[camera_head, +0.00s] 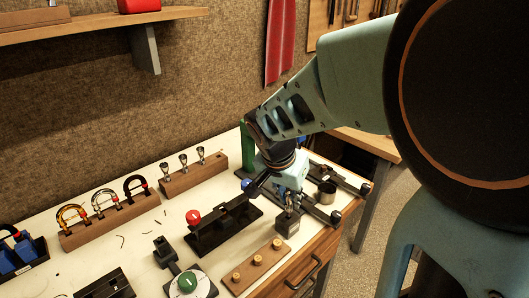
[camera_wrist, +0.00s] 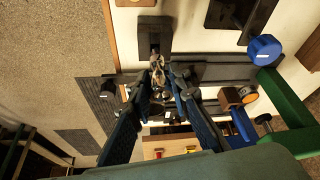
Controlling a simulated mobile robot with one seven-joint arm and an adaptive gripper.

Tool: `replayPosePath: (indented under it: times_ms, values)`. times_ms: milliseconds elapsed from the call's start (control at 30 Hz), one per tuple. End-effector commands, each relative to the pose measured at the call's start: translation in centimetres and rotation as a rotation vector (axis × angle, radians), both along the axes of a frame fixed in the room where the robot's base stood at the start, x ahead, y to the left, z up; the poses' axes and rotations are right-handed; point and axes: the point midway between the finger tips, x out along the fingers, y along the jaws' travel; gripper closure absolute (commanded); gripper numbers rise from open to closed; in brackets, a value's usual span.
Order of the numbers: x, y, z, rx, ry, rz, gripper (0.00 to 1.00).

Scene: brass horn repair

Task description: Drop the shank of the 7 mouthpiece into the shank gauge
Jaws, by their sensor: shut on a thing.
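My gripper (camera_head: 289,196) points down over the right part of the bench, its fingers closed on a small silver mouthpiece. In the wrist view the mouthpiece (camera_wrist: 157,66) sits between the fingertips (camera_wrist: 160,82), partly covered by them. A dark block that looks like the shank gauge (camera_head: 287,227) stands directly below and in front of the gripper. It also shows in the wrist view (camera_wrist: 154,28), with the mouthpiece's end at its near edge. I cannot tell whether the shank is inside the gauge, and no number 7 is readable.
A wooden rack (camera_head: 194,178) holds three mouthpieces at the back. Left of the gripper is a black fixture with a red knob (camera_head: 193,216). A wooden strip with pegs (camera_head: 257,261) lies in front. A round dark cup (camera_head: 326,191) stands to the right.

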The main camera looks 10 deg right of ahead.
Motion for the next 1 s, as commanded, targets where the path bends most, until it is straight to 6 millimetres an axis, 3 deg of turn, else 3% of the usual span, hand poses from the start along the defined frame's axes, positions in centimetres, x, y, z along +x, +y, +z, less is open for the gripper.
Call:
replayPosePath:
  times_ms: [1000]
  values:
    - [0.0, 0.0, -1.2, 0.0, 0.0, 0.0, 1.0]
